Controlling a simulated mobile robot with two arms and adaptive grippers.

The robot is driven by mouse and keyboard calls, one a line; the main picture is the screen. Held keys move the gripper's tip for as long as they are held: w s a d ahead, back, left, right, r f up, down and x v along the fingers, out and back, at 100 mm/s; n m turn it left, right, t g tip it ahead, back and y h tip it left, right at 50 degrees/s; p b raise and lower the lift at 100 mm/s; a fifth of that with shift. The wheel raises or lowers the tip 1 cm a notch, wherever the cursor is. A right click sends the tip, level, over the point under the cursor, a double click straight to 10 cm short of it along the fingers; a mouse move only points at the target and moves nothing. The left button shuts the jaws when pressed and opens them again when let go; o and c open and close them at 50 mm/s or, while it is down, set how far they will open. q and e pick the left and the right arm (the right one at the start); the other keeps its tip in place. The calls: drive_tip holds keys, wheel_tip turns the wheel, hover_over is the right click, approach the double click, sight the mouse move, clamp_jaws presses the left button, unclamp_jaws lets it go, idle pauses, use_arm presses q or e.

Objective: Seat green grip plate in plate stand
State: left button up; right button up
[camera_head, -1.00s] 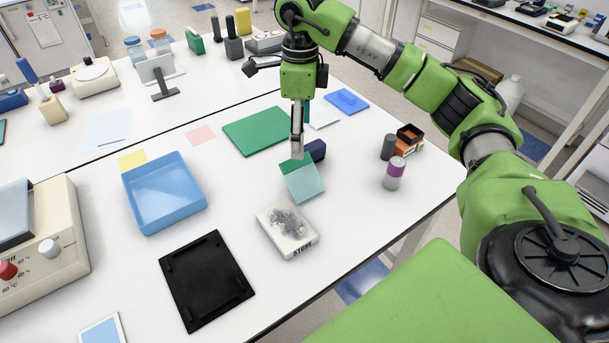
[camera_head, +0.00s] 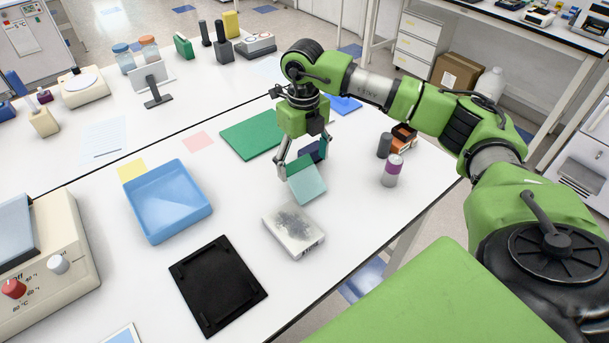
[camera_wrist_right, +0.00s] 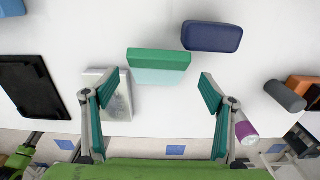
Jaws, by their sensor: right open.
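The green grip plate (camera_head: 307,184) has a dark green grip strip and a paler, translucent teal body. It is on the table at mid right; it also shows in the right wrist view (camera_wrist_right: 158,60). The black plate stand (camera_head: 218,287), a flat square with raised edge pieces, lies near the table's front edge. It shows at the left of the right wrist view (camera_wrist_right: 32,88). My right gripper (camera_head: 300,166) is open and empty above and around the plate's grip end. In the wrist view its fingers (camera_wrist_right: 160,82) are spread wide, with the plate beyond their tips. My left gripper is not in view.
A dark blue block (camera_wrist_right: 212,37) lies close to the plate. A grey-white box (camera_head: 293,231) sits between plate and stand. A blue tray (camera_head: 168,229) is left; a purple-banded vial (camera_head: 392,172) and dark cylinder (camera_head: 384,145) are right. Bare table lies between tray and box.

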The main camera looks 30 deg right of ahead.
sight(305, 176)
drive_tip(key=f+p, duration=0.1)
drive_tip(key=f, duration=0.2)
drive_tip(key=s+f+p, duration=0.1)
drive_tip(key=f, duration=0.1)
drive_tip(key=shift+a+f+p, duration=0.15)
drive_tip(key=shift+f+p, duration=0.05)
drive_tip(key=shift+p, duration=0.1)
drive_tip(key=shift+w+f, duration=0.15)
drive_tip(key=shift+f, duration=0.1)
drive_tip(key=c, duration=1.4)
drive_tip(key=shift+r, duration=0.15)
